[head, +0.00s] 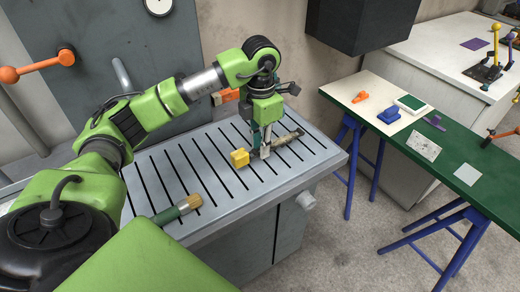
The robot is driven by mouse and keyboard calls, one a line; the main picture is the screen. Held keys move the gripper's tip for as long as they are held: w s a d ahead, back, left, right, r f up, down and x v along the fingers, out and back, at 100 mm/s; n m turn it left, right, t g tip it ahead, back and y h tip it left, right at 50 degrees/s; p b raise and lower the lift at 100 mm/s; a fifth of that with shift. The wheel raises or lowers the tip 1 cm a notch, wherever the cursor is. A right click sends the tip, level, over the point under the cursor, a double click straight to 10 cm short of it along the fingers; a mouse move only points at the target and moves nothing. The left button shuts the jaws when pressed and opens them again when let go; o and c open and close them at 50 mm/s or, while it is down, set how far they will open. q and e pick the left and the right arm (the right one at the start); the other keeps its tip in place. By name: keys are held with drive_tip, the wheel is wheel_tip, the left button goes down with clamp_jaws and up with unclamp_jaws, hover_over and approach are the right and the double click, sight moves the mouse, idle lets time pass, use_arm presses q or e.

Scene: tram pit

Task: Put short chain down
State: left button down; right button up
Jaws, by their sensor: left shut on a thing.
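My left gripper (262,152) points straight down over the slotted grey metal table (190,160). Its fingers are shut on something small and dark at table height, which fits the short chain. The fingers hide most of it, and I cannot tell whether it touches the table top. A grey-brown elongated piece (287,138) lies just right of the fingers; I cannot tell whether it is part of the held thing. My right gripper is not in view.
A yellow block (239,158) is close left of the fingers. A green-handled brush (178,209) lies at the table's front left. An orange thing (226,96) is behind. A green-topped trestle table (453,150) with several small items stands right. The table's left middle is clear.

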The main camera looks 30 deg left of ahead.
use_arm(q)
wheel_tip(320, 180, down, 2)
drive_tip(key=shift+s+a+f, duration=0.1)
drive_tip(key=shift+f, duration=0.2)
drive_tip(key=c, duration=1.8)
unclamp_jaws()
drive_tip(key=shift+c, duration=0.2)
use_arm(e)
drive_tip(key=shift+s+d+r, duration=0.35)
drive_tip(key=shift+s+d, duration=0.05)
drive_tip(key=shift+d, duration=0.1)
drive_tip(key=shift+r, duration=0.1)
use_arm(q)
wheel_tip(320, 180, up, 11)
drive_tip(key=shift+f+b, duration=0.15)
drive_tip(key=shift+b, duration=0.25)
drive_tip(key=shift+r, duration=0.8)
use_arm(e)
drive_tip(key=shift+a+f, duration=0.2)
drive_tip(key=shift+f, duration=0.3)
